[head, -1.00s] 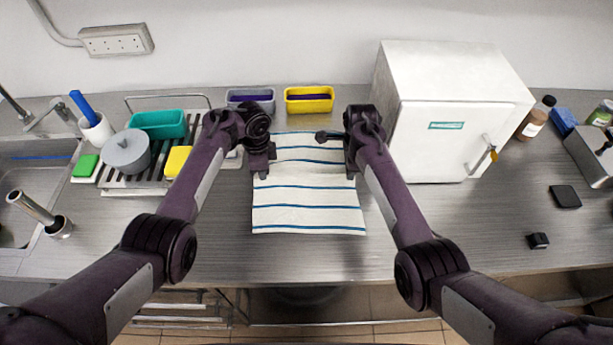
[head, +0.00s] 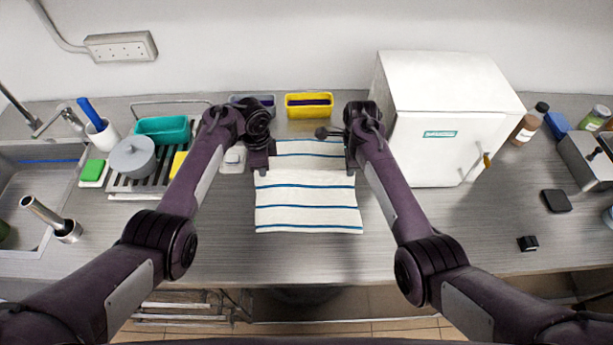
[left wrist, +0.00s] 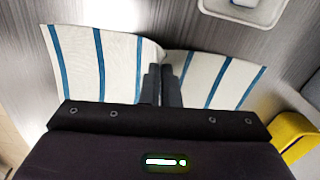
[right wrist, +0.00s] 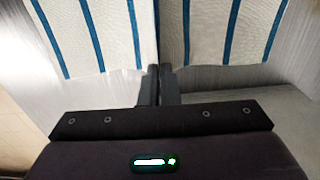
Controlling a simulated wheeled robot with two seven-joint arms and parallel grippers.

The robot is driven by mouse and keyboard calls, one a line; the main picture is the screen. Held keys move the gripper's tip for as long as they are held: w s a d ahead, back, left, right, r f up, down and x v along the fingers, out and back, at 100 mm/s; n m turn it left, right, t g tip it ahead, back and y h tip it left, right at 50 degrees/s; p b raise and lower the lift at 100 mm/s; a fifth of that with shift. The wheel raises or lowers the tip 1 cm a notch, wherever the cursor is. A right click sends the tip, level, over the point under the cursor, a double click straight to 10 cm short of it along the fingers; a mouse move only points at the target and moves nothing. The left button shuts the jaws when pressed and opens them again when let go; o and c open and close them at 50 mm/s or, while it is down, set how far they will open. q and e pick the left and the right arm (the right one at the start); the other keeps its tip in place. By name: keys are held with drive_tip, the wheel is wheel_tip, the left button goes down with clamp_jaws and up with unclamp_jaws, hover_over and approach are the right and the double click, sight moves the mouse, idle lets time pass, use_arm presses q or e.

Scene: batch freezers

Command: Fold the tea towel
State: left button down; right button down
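The tea towel (head: 308,197), white with blue stripes, lies on the steel counter in front of me. A crease runs across it between my grippers, and its near part looks slightly raised there. My left gripper (head: 262,170) is at its left edge and my right gripper (head: 351,173) at its right edge. In the left wrist view the fingers (left wrist: 162,72) are together at the towel (left wrist: 120,65). In the right wrist view the fingers (right wrist: 157,72) are also together at the towel (right wrist: 108,35). Both seem to pinch the cloth; the exact grip is partly hidden.
A yellow tub (head: 309,112) and a grey tub stand behind the towel. A white freezer (head: 440,120) stands close to my right arm. A drying rack with a pot (head: 133,157) and teal tub is on the left. The counter before the towel is clear.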

use_arm(q)
drive_tip(key=shift+r, duration=0.25)
use_arm(e)
drive_tip(key=shift+r, duration=0.25)
